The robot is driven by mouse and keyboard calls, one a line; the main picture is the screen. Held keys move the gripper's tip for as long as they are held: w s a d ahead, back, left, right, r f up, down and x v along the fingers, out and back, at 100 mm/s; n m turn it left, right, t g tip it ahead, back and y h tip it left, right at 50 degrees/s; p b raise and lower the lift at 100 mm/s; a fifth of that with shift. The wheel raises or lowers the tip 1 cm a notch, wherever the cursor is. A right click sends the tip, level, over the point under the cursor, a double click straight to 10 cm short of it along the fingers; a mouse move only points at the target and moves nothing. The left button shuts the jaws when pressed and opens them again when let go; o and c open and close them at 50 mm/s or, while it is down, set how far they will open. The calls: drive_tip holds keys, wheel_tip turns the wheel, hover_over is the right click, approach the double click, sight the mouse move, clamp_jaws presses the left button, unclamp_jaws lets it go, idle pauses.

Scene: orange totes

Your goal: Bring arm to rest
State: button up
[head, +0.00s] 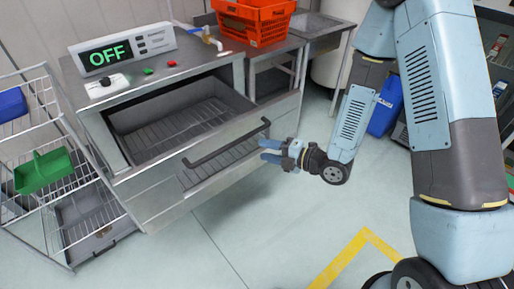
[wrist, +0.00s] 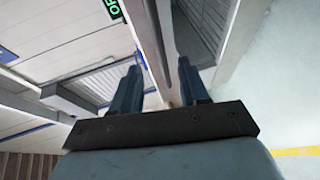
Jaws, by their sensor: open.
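My light blue arm (head: 433,90) reaches down from the upper right in the head view. My gripper (head: 270,151) is open, with blue fingers pointing left, close to the right end of the dark drawer handle (head: 226,145). The handle is on the front of a pulled-out metal drawer (head: 180,115) with a wire rack inside. In the wrist view my gripper (wrist: 160,82) shows two separated fingers with a long metal edge running between them in the picture. I cannot tell whether the fingers touch the drawer or handle.
A control box (head: 122,50) reading OFF stands on the metal unit. An orange tote (head: 252,22) sits on the counter behind. A blue bin (head: 385,107) stands behind my arm. The floor in front is clear.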

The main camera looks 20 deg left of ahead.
drive_tip(key=shift+s+d+r, duration=0.1)
drive_tip(key=shift+d, duration=0.55)
